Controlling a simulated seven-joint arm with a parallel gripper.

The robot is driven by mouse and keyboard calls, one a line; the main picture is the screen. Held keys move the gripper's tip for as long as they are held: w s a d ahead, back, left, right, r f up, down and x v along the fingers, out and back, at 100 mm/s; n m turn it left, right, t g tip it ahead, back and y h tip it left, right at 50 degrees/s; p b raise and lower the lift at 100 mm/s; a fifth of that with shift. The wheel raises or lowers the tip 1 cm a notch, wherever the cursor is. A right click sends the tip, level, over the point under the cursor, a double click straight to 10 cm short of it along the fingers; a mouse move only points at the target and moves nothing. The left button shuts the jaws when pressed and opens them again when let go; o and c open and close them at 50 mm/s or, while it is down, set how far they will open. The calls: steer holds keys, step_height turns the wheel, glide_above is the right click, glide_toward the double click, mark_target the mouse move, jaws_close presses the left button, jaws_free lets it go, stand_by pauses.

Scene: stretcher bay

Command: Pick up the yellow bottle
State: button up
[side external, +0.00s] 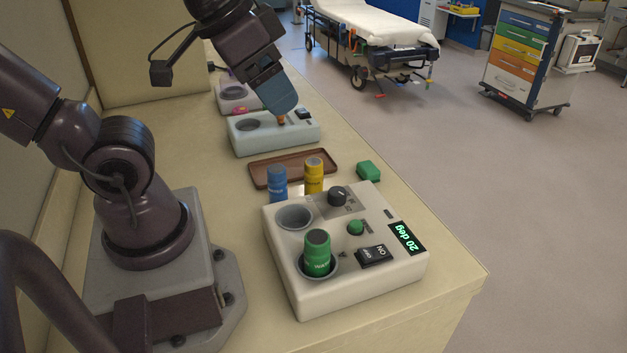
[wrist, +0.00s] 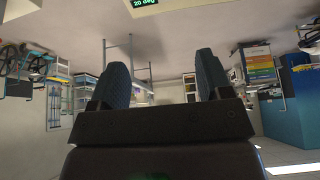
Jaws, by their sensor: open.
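The yellow bottle (side external: 314,176) stands upright in the side external view, between the blue bottle (side external: 277,183) and the green block (side external: 368,170), at the front edge of the brown tray (side external: 262,176). Whether it stands in the tray or just before it is hard to tell. My gripper (side external: 284,108) is higher and farther back, over the rear grey device, well apart from the yellow bottle. In the wrist view my gripper (wrist: 163,85) shows two dark fingers spread apart with nothing between them. The yellow bottle is not in the wrist view.
A green bottle (side external: 317,255) sits in a well of the white device (side external: 345,285) with a 20 deg display. A grey device (side external: 273,139) stands behind the tray. The counter's right edge (side external: 430,230) drops to the floor. A stretcher (side external: 385,25) and a drawer cart (side external: 530,60) stand beyond.

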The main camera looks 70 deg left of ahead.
steer(key=m+g+y, duration=0.2)
steer(key=m+y, duration=1.1)
steer(key=m, duration=0.9)
glide_toward(314, 163)
steer(key=shift+s+d+r, duration=0.25)
steer(key=shift+s+d, duration=0.25)
steer(key=shift+d, duration=0.1)
steer(key=shift+s+d+r, duration=0.25)
steer(key=shift+s+d, duration=0.25)
steer(key=shift+d, duration=0.15)
steer(key=shift+w+t, duration=0.3)
steer(key=shift+t, duration=0.1)
steer(key=shift+w+a, duration=0.2)
steer(key=shift+a, duration=0.15)
steer(key=x, duration=1.2)
steer(key=shift+s+f, duration=0.1)
steer(key=shift+f, duration=0.15)
